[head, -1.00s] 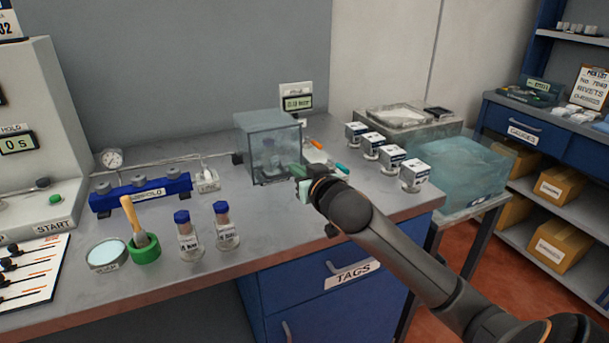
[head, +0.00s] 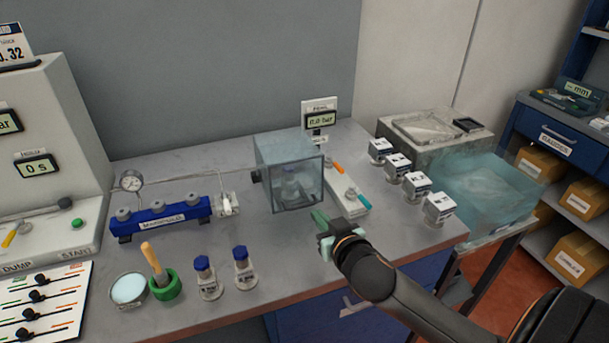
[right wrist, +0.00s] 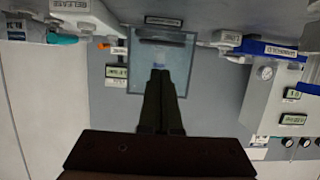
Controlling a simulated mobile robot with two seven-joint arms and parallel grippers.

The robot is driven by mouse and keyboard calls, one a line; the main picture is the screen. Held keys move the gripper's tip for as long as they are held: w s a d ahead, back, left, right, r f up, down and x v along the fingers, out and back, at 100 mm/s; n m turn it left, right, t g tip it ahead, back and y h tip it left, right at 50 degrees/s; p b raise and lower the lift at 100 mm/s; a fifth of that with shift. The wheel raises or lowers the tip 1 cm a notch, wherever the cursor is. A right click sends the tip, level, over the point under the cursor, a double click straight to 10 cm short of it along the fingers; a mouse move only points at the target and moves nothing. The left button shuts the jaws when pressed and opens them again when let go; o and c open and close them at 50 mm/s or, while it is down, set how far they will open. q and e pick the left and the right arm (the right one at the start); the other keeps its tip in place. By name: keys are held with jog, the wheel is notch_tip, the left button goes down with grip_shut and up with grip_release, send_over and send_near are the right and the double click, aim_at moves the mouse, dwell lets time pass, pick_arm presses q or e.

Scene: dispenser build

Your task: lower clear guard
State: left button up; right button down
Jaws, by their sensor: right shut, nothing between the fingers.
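The clear guard (head: 297,180) is a see-through box standing on the grey bench near the back wall. It encloses a small bottle-like item (head: 289,186), seen dimly through its front face. The guard appears down, with its lower edge at about bench level. My right gripper (head: 320,222) is just in front of the guard's lower right corner, shut and empty, apart from it. In the right wrist view the shut fingers (right wrist: 160,80) point at the guard (right wrist: 181,58), and the picture is upside down. My left gripper is not in view.
Right of the guard is a white panel with orange and teal levers (head: 345,187). Several white-labelled boxes (head: 415,185) stand further right. A blue manifold (head: 160,217), a green mortar (head: 165,285) and two blue-capped bottles (head: 207,277) stand left. Bench front is clear between bottles and gripper.

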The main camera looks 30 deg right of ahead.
aim_at(299, 195)
jog(key=x, duration=0.9)
jog(key=shift+w+f+p, duration=0.15)
jog(key=shift+w+p, duration=0.2)
